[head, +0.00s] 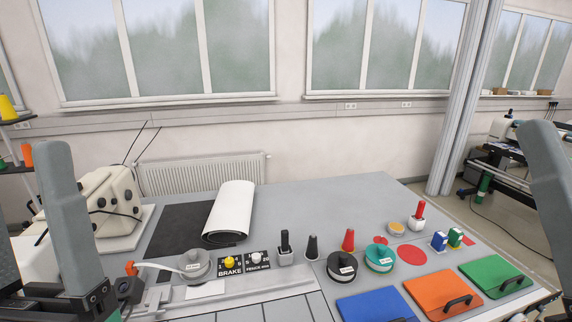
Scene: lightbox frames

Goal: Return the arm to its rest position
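My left arm rises at the left edge of the head view. Dark parts at its lower end, by my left gripper (112,298), show near the table's front left corner. The fingers are not clear there, so I cannot tell whether it is open or shut, and I see nothing held. My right arm shows as a grey link at the right edge. Its gripper is out of view.
The table (330,205) has free room at its back middle. A white roll (232,208) lies on a black mat (180,228). Blue (375,306), orange (436,290) and green (490,272) handled lids line the front right. A sewing machine (112,200) stands left.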

